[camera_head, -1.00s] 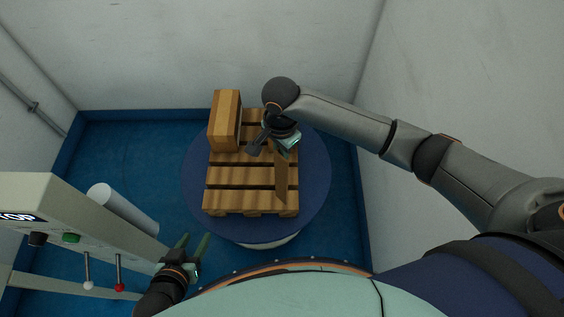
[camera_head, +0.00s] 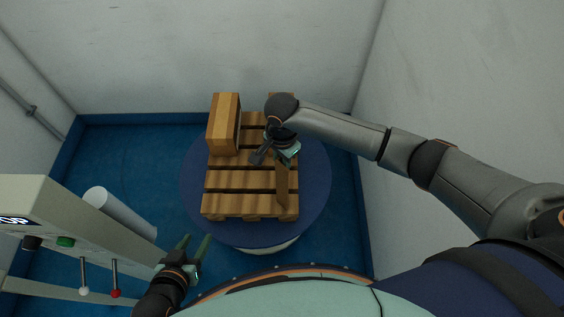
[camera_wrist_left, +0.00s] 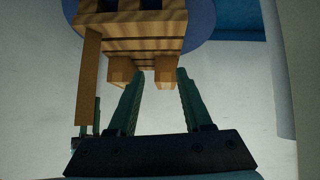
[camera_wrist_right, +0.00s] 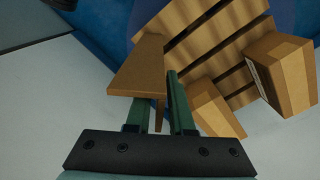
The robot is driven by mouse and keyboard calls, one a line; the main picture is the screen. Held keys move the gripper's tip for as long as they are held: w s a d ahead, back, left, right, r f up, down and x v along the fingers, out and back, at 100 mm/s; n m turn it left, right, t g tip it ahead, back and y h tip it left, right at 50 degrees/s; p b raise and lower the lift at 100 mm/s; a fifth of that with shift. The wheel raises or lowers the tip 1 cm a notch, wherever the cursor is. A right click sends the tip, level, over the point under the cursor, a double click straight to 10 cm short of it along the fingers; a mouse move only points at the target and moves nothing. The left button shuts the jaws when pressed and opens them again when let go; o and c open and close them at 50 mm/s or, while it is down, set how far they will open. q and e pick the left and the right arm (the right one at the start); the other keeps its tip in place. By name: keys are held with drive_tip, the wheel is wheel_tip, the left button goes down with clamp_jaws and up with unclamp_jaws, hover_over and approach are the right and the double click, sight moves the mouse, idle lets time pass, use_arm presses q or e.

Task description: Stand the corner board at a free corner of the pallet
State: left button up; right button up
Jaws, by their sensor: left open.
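The corner board (camera_head: 282,186) is a long brown strip. It stands roughly upright over the right side of the pallet (camera_head: 228,180), close to its front right corner. I cannot tell whether its foot touches the pallet. My right gripper (camera_head: 287,153) is shut on its upper part; the board also shows between the fingers in the right wrist view (camera_wrist_right: 137,78) and at the left of the left wrist view (camera_wrist_left: 88,75). My left gripper (camera_head: 196,246) is open and empty, low in front of the pallet.
A tall carton (camera_head: 223,124) stands on the pallet's back left. Another tan block (camera_wrist_right: 212,108) shows in the right wrist view, mostly hidden by my arm from the head. The pallet sits on a round blue turntable (camera_head: 318,185). A control post (camera_head: 60,225) with levers stands left; walls enclose the back and right.

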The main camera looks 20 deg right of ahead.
drive_tip(key=shift+o, duration=1.1)
use_arm(q)
drive_tip(key=shift+s+f, duration=0.2)
drive_tip(key=shift+s, duration=0.05)
drive_tip(key=shift+s+f, duration=0.1)
drive_tip(key=shift+f, duration=0.05)
use_arm(e)
drive_tip(key=shift+r, duration=0.1)
